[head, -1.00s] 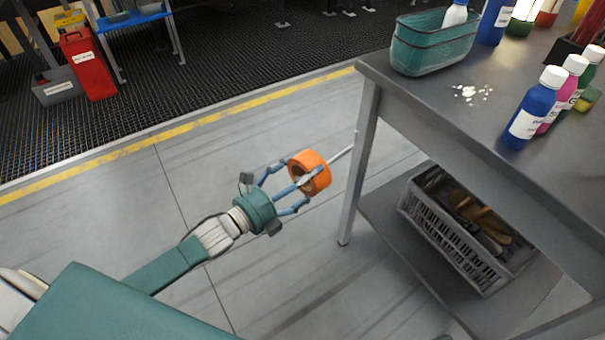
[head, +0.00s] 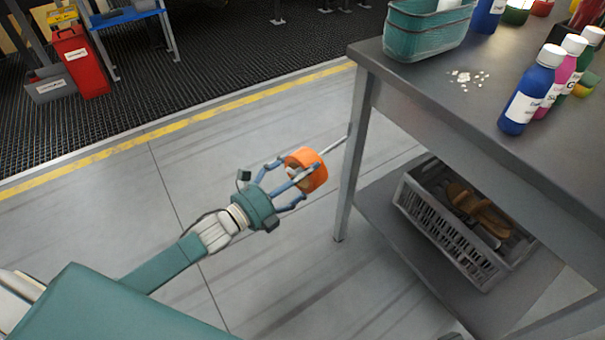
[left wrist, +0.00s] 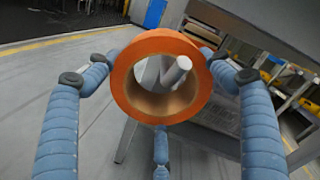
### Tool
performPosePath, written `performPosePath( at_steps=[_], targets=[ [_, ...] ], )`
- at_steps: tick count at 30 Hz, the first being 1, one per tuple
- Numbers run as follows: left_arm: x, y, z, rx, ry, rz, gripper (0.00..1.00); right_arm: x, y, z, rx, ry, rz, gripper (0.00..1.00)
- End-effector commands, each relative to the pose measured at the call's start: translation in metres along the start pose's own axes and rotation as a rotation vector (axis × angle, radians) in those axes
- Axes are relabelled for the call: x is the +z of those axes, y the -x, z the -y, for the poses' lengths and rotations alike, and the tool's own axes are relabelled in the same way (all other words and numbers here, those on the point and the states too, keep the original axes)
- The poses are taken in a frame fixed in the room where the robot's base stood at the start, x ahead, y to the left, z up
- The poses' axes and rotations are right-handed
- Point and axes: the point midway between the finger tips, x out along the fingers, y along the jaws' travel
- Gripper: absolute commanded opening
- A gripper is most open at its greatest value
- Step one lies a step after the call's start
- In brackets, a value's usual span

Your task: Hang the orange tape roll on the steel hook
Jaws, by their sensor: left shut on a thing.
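The orange tape roll (head: 304,157) is held in the air by my left gripper (head: 297,180), whose blue fingers are shut on it. In the left wrist view the roll (left wrist: 122,85) faces the camera, with my fingers around it. The steel hook (head: 337,144) is a thin grey rod reaching from near the table leg toward the roll. In the left wrist view the rounded end of the hook (left wrist: 181,66) shows within the roll's hole. How far it passes through is hard to tell. My right gripper is not in view.
The grey table (head: 420,110) stands on the right, with bottles (head: 528,95) and a teal basket (head: 425,35) on top. A grey crate (head: 428,222) sits on its lower shelf. The floor around my left arm is clear.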

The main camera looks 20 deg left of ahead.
Motion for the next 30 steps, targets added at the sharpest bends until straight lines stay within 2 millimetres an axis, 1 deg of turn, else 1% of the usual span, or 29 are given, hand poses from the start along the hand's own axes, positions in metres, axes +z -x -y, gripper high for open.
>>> performPosePath(
  at_steps=[11,12,15,25,28,30],
  targets=[
    [0.001,-0.001,-0.002,-0.003,-0.001,0.001,0.48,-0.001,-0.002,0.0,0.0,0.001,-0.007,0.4],
    [0.001,-0.001,-0.002,-0.003,-0.001,0.001,0.82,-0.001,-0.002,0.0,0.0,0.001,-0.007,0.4],
    [0.001,-0.001,-0.002,-0.002,-0.001,0.001,1.0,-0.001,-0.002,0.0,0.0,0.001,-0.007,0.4],
    [-0.001,0.003,-0.003,0.002,0.0,-0.001,1.0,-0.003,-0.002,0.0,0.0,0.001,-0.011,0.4],
    [-0.001,0.012,-0.004,0.002,0.0,-0.001,1.0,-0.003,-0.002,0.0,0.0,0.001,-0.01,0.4],
    [-0.002,0.023,-0.004,0.002,0.001,-0.002,1.0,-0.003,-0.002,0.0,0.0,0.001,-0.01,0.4]
  ],
)
